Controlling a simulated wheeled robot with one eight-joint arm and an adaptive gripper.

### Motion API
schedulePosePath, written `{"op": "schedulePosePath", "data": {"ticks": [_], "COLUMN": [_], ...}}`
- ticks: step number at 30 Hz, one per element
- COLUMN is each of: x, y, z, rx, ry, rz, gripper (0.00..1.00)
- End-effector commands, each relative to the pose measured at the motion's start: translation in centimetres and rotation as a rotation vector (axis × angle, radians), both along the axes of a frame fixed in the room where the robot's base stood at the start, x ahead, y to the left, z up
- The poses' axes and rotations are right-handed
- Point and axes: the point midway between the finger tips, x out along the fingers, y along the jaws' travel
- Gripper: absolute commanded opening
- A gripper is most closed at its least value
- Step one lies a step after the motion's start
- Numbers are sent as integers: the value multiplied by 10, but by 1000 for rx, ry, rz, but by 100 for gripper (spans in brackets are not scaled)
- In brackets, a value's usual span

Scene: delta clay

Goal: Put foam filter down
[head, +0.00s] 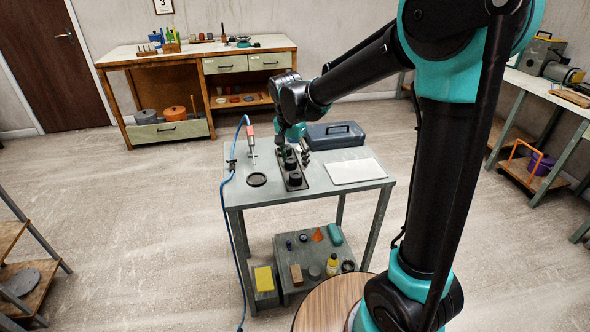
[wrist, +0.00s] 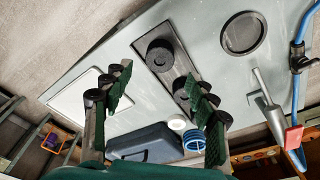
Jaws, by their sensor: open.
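Two black round pieces, each with a hollow in its top, stand on a dark narrow tray (wrist: 166,76) on the grey table. The nearer piece (head: 295,180) also shows in the wrist view (wrist: 160,55). The other piece (head: 290,163) is partly hidden by a finger in the wrist view (wrist: 181,92). One of them may be the foam filter; I cannot tell which. My gripper (wrist: 160,84) is open above the tray, its fingers spread wide with nothing held between them. In the head view my gripper (head: 291,142) is small and partly covered by my arm.
A blue-grey toolbox (head: 335,135) stands behind, and a white panel (head: 355,171) lies right. A black-rimmed disc (head: 257,180) and a tool with a blue hose (head: 250,140) are left. A white ring (wrist: 177,122) and a blue ribbed piece (wrist: 195,139) sit near the toolbox.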

Motion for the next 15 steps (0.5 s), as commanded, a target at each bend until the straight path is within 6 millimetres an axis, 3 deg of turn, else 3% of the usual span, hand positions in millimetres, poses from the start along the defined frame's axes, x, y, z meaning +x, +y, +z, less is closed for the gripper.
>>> {"op": "schedulePosePath", "data": {"ticks": [6,15], "x": [-5,-7], "y": [3,4], "z": [38,55], "rx": [0,0], "ry": [0,0], "rz": [0,-1], "gripper": [58,58]}}
